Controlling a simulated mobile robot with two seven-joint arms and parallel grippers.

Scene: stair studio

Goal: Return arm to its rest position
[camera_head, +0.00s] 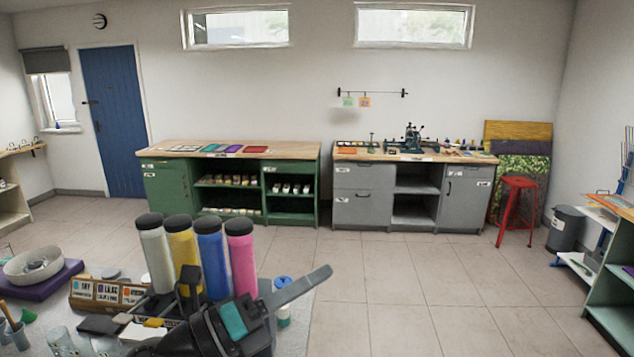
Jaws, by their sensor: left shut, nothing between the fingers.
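My left arm comes in at the bottom of the head view, black with a teal patch. Its left gripper (320,274) points up and to the right as one grey shape, shut and empty. It is in front of and right of a row of upright cylinders with black caps: white (157,256), yellow (184,248), blue (213,258) and pink (242,258). My right gripper is not in view.
A small blue-capped bottle (283,312) stands close beside the gripper. A labelled wooden box (84,303) and a round bowl (45,262) are to the left. Green (165,190) and grey (362,207) cabinets line the far wall. The tiled floor (400,290) is open to the right.

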